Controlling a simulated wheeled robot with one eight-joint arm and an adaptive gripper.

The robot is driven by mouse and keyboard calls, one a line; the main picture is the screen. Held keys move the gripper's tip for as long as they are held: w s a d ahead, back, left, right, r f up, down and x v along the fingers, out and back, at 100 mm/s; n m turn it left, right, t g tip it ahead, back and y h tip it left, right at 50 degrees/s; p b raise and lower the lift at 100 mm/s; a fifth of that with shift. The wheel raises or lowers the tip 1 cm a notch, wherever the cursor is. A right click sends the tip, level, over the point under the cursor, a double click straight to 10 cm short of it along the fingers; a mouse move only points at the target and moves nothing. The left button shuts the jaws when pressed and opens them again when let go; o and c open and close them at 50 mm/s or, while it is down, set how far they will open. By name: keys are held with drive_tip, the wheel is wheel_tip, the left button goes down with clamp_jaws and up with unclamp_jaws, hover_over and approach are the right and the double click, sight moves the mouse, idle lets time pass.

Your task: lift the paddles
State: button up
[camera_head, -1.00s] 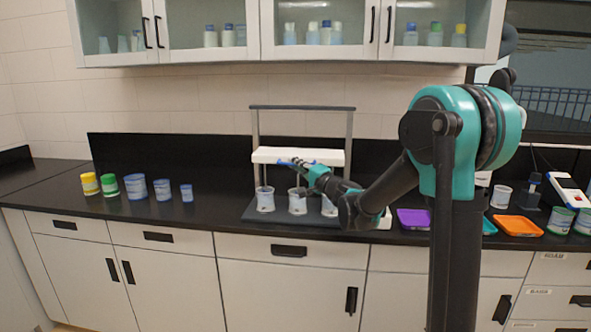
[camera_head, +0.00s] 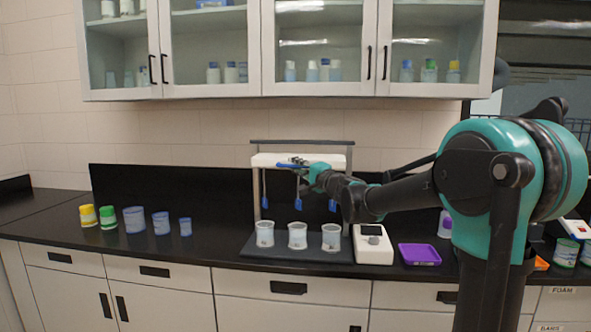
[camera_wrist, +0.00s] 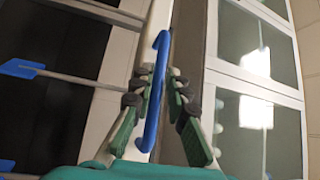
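The white paddle beam (camera_head: 270,160) of the stirrer is high on its two posts. Three blue paddles (camera_head: 299,202) hang from it on thin rods, clear above three pale cups (camera_head: 297,236) on the dark base. My gripper (camera_head: 298,165) is at the blue handle (camera_wrist: 155,95) on the beam's front. In the wrist view my gripper (camera_wrist: 159,82) has its fingers on both sides of this handle, close around it, and looks shut on it. Two paddles (camera_wrist: 20,68) also show at the left of the wrist view.
A white control box (camera_head: 373,251) and a purple tray (camera_head: 419,255) stand right of the stirrer. Several jars, such as a green one (camera_head: 106,217), stand at the left. Glass-door cabinets (camera_head: 290,60) hang above. My arm hides part of the counter's right.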

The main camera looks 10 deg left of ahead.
drive_tip(key=o, duration=0.4)
drive_tip(key=v, duration=1.2)
drive_tip(key=shift+s+f, duration=0.1)
drive_tip(key=s+d+f+n+g+h, duration=0.35)
drive_tip(key=s+f, duration=0.45)
drive_tip(key=f, duration=0.5)
drive_tip(key=s+d+f+n+g+h, duration=0.2)
drive_tip(key=s+f+n+g, duration=0.15)
drive_tip(key=s+f, duration=0.7)
drive_tip(key=s+d+f+g+h, duration=0.1)
drive_tip(key=s+d+f+h, duration=0.3)
drive_tip(key=d+f, duration=0.3)
drive_tip(key=s+d+f+g+h, duration=0.1)
drive_tip(key=s+d+f+h, duration=0.3)
drive_tip(key=s+d+f, duration=0.3)
wheel_tip(320, 180, down, 3)
drive_tip(key=shift+d+n+g, duration=0.4)
drive_tip(key=shift+d, duration=0.25)
